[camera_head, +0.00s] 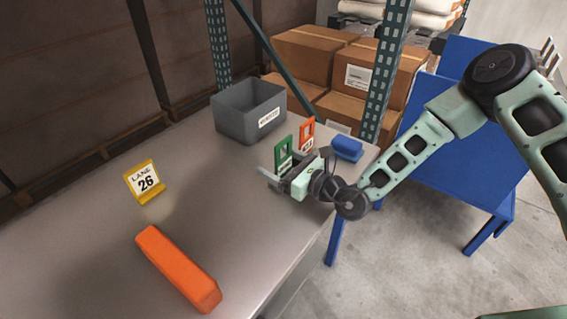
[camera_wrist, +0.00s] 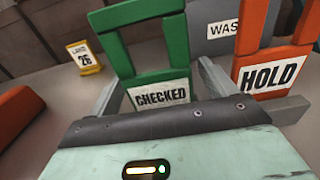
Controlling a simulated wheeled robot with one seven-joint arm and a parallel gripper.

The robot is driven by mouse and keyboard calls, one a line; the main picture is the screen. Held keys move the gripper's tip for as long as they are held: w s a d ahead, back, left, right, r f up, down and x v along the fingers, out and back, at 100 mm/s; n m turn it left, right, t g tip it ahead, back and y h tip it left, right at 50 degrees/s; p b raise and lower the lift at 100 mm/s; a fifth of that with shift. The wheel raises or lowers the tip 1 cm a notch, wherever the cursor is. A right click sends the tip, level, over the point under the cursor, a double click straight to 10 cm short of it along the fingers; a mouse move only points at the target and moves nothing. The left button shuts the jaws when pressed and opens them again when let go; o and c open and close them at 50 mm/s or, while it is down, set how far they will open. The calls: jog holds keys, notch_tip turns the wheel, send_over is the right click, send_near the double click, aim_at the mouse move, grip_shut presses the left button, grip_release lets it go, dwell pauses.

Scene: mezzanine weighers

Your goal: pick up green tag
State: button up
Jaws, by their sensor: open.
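The green tag (camera_head: 283,152) stands upright on the table, an open frame with a white label at its base. In the wrist view the green tag (camera_wrist: 176,50) is straight ahead, and its label reads "CHECKED". My gripper (camera_head: 272,183) is open right at the green tag. In the wrist view my gripper (camera_wrist: 198,100) has one finger on each side of the tag's lower part. I cannot tell whether the fingers touch it. An orange tag (camera_head: 307,131) stands just behind and to the right; in the wrist view this orange tag (camera_wrist: 270,75) reads "HOLD".
A grey bin (camera_head: 236,122) stands at the back of the table (camera_head: 213,185). A blue block (camera_head: 347,149) lies right of the tags. A yellow "LANE 26" sign (camera_head: 144,182) and a long orange bar (camera_head: 177,268) are at left. A green rack post (camera_head: 385,75) rises behind.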

jog(key=shift+w+a, duration=0.15)
jog(key=shift+a, duration=0.05)
jog(key=c, duration=1)
jog(key=shift+c, duration=0.2)
notch_tip(320, 180, up, 10)
